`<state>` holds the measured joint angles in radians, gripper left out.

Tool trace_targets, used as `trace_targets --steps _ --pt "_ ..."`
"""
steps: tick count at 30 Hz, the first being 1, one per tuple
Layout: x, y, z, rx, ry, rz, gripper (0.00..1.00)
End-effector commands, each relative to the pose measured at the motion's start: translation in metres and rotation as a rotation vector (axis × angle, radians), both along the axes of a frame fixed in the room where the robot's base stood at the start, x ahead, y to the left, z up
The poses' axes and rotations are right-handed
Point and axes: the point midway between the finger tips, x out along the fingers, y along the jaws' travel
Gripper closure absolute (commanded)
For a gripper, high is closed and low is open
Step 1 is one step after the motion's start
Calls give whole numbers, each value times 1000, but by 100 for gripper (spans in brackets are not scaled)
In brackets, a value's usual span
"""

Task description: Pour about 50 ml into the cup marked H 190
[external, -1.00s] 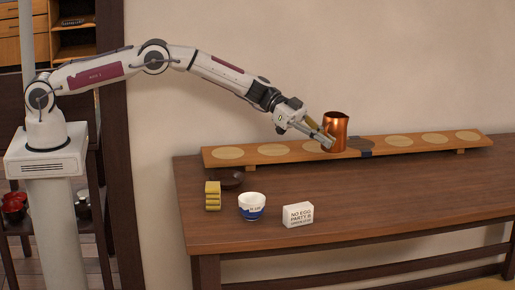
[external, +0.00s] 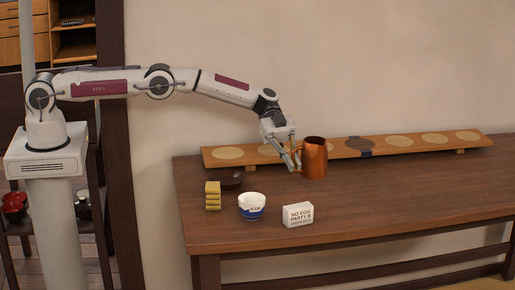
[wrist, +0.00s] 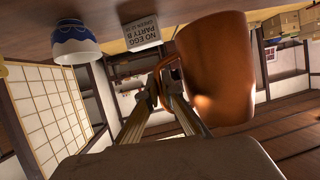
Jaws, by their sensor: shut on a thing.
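A copper pitcher (external: 314,160) is upright at the front of the long board, and cannot be seen clearly as touching or clear of the table. My gripper (external: 297,163) is shut on its handle, on the pitcher's left side. The wrist view shows the fingers at the handle and the copper body (wrist: 222,65) large at right. A white and blue cup (external: 252,207) stands on the table, left of and nearer than the pitcher; its dark marking is too small to read surely. The cup also shows at upper left in the wrist view (wrist: 76,45). The pitcher's contents are hidden.
A white sign block (external: 298,215) stands right of the cup. A stack of yellow pieces (external: 212,196) and a dark bowl (external: 232,177) are left and behind. The long board (external: 290,150) with round mats runs along the back. The table's right side (external: 420,190) is clear.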

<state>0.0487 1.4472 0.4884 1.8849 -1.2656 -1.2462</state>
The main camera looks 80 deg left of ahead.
Motion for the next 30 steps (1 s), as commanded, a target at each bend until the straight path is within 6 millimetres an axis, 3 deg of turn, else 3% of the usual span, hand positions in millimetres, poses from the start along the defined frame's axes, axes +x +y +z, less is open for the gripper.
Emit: trace_targets --steps 15,30 --pt "-70 5 -31 -1 1 -265 100" --pt "-95 10 -37 -1 -1 -310 100"
